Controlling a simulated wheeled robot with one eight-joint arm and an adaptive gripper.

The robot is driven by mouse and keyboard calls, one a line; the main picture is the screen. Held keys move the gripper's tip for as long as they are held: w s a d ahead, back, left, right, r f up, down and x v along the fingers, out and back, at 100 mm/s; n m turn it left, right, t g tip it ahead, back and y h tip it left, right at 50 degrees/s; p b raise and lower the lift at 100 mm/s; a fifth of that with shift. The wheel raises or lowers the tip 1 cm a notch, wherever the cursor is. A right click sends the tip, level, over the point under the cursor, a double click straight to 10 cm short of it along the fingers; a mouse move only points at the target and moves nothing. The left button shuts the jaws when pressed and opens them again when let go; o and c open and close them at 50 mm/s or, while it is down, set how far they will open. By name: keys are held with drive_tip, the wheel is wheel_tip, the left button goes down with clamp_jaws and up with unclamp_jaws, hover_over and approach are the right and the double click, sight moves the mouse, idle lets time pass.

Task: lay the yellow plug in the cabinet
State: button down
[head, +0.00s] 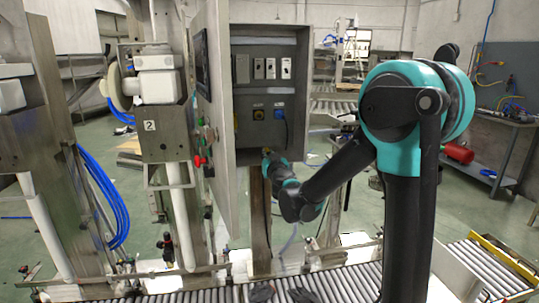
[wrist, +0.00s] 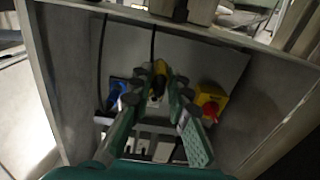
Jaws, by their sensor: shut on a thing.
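The cabinet (head: 300,150) is a grey metal box, open at the front. The wrist view looks into it, and its side wall (wrist: 265,100) shows at the right. My gripper (wrist: 159,80) is inside the cabinet, shut on the yellow plug (wrist: 160,76). The plug is yellow and dark, held between the fingertips, which hide part of it. A dark cable (wrist: 153,45) runs up in the picture from near the plug. In the head view my gripper (head: 268,154) is at the cabinet's lower edge, and I cannot make out the plug clearly there.
The cabinet's open door (head: 213,110) stands left of my gripper. On the back panel are a blue socket (wrist: 118,92) with a cable and a yellow box with a red knob (wrist: 210,103). A roller conveyor (head: 330,284) runs below.

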drive_tip(key=shift+w+a+f, duration=0.35)
drive_tip(key=shift+w+f, duration=0.3)
drive_tip(key=shift+w, duration=0.55)
drive_tip(key=shift+w+a+f, duration=0.3)
drive_tip(key=shift+w+f, duration=0.3)
drive_tip(key=shift+w, duration=0.55)
drive_tip(key=shift+w+a+f, duration=0.35)
drive_tip(key=shift+w+f, duration=0.3)
drive_tip(key=shift+w, duration=0.55)
drive_tip(key=c, duration=1.4)
unclamp_jaws()
drive_tip(key=shift+o, duration=0.2)
drive_tip(key=shift+s, duration=0.1)
drive_tip(key=v, duration=1.2)
